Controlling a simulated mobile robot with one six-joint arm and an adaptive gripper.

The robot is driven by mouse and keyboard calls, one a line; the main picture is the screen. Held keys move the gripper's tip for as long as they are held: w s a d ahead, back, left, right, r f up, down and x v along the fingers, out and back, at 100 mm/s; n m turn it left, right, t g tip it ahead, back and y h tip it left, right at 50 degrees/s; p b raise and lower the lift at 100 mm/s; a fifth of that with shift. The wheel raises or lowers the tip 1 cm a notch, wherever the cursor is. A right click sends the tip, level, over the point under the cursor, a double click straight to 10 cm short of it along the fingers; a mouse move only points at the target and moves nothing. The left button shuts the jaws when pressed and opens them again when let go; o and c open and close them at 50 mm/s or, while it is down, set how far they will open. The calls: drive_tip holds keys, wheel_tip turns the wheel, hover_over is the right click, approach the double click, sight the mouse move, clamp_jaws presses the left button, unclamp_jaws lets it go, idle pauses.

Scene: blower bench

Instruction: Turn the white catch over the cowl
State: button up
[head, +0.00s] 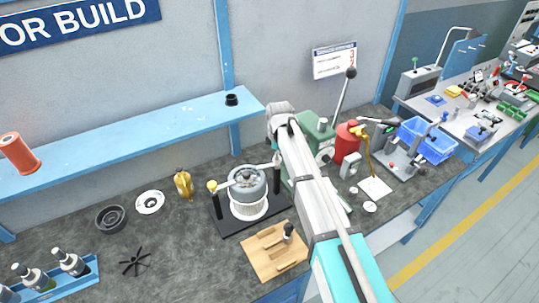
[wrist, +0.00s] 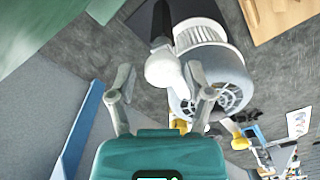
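The blower (head: 247,187) stands on a black base on the bench, with a grey cowl on top and a white ribbed body below. The white catch (wrist: 165,69) shows as a rounded white piece at the cowl's edge, between my fingers in the picture. My gripper (wrist: 158,74) is open, one finger on each side of the catch; I cannot tell whether either touches it. In the head view my arm largely hides my gripper, right of the blower.
A wooden board (head: 273,252) lies in front of the blower. A green press (head: 318,130) and a red can (head: 347,143) stand to the right. The blue shelf (head: 130,130) is behind.

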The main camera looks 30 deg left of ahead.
drive_tip(key=shift+s+a+r+m+p, duration=0.15)
drive_tip(key=shift+a+r+m+p, duration=0.2)
drive_tip(key=shift+m, duration=0.15)
drive_tip(key=c, duration=0.6)
drive_tip(key=shift+a+r+m, duration=0.1)
drive_tip(key=shift+r+m, duration=0.1)
drive_tip(key=shift+m, duration=0.2)
clamp_jaws()
drive_tip(key=s+a+r+m+t+y+p, duration=0.2)
drive_tip(key=a+r+m+p, duration=0.3)
drive_tip(key=m, duration=0.6)
drive_tip(key=shift+r+m+t+y, duration=0.3)
drive_tip(key=shift+r+m, duration=0.1)
drive_tip(key=shift+r, duration=0.15)
